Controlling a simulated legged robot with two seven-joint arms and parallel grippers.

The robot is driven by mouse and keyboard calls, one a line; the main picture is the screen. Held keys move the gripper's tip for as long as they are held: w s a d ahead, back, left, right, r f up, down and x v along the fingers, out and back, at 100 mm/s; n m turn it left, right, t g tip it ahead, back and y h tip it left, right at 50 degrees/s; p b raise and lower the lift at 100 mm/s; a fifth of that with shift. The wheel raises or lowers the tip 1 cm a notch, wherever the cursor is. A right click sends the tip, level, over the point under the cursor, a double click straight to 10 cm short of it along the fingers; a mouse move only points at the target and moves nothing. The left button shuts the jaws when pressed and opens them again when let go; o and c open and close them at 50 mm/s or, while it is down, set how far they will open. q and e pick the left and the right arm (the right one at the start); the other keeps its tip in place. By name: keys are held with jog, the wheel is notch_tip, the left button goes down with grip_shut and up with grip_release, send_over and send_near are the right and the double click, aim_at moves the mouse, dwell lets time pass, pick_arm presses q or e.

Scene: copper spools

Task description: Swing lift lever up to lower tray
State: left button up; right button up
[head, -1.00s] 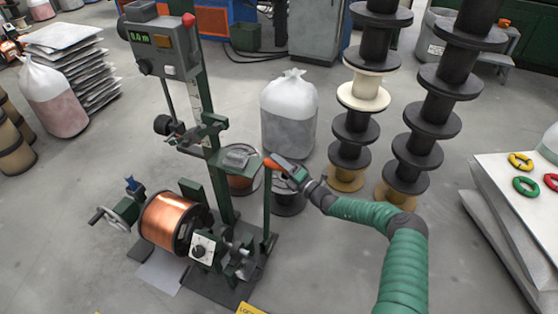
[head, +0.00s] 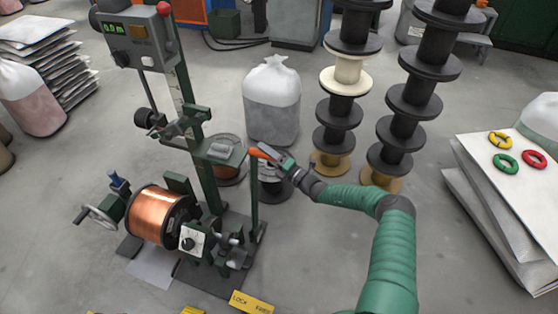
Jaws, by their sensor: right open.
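The lift lever (head: 254,195) is a dark green bar standing upright at the right side of the green winding machine, with orange at its top end. My right gripper (head: 268,154) is open at the lever's top, close around or against the orange part. Contact is too small to tell. A copper-wound spool (head: 158,216) sits low on the machine, beside a white dial plate (head: 192,241). The tray under the spool is not clearly visible. My left gripper is not in view.
Stacks of black spools (head: 406,100) and a clear bag (head: 271,105) stand behind my right arm. Floor is bare between.

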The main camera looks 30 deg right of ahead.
jog(key=p+v, duration=0.4)
jog(key=v, duration=1.2)
jog(key=shift+w+d, duration=0.15)
